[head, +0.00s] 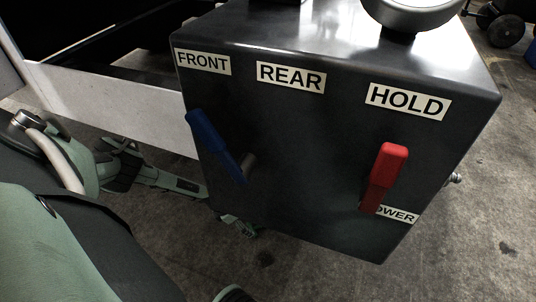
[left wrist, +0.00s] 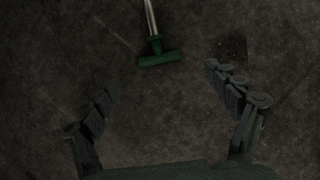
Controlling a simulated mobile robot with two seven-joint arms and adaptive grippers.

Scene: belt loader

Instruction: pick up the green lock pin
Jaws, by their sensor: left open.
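The green lock pin (left wrist: 159,59) shows in the left wrist view as a green T-shaped handle on a bright metal shaft, at the top just left of centre. My left gripper (left wrist: 161,78) is open, its two dark fingers spread wide on either side below the handle. The handle lies just beyond the fingertips, and nothing is between the fingers. In the head view my left gripper (head: 240,226) is low behind the dark control box and partly hidden by it. I cannot make out the pin in the head view. My right gripper is not in view.
The dark control box (head: 300,170) has FRONT, REAR and HOLD labels, a blue lever (head: 213,144) and a red lever (head: 384,177). A pale beam (head: 110,108) runs left from it, above my left forearm. Concrete floor lies below and to the right.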

